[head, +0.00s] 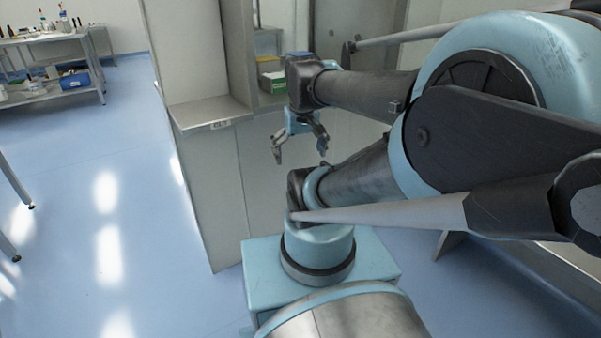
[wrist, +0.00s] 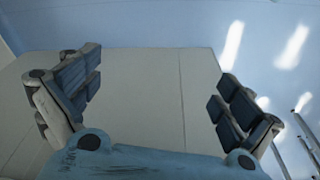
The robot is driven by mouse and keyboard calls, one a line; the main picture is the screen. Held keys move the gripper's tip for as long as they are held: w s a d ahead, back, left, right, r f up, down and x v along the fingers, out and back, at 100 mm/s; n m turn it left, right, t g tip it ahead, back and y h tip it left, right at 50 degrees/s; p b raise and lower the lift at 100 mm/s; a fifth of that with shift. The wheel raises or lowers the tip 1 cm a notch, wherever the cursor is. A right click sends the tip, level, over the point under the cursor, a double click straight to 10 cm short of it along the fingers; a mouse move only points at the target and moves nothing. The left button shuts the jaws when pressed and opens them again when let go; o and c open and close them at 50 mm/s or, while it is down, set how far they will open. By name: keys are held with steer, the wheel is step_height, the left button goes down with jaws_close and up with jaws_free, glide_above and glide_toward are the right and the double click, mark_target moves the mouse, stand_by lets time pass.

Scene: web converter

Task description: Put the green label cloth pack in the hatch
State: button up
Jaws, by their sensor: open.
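My gripper (head: 300,152) is open and hangs in front of the pale cabinet front, below the opening. In the wrist view, its two dark padded fingers (wrist: 158,95) stand wide apart with nothing between them. A small green and yellow pack (head: 272,82) with a white top sits inside the opening, left of my arm; I cannot tell whether it is the label cloth pack. The opening between pale panels looks like the hatch (head: 240,60); my arm hides part of it.
A pale ledge (head: 205,112) with a small label juts out left of the opening. A metal bench (head: 55,38) with bottles and a blue bin (head: 75,80) stands far left. The blue floor between is clear. A pale panel (wrist: 140,80) lies beyond my fingers.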

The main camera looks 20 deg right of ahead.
steer(key=s+f, duration=0.2)
steer(key=f, duration=0.1)
steer(key=s+f, duration=0.1)
steer(key=shift+a+f, duration=0.1)
steer(key=shift+f, duration=0.2)
steer(key=shift+w+f, duration=0.2)
steer(key=shift+w, duration=0.3)
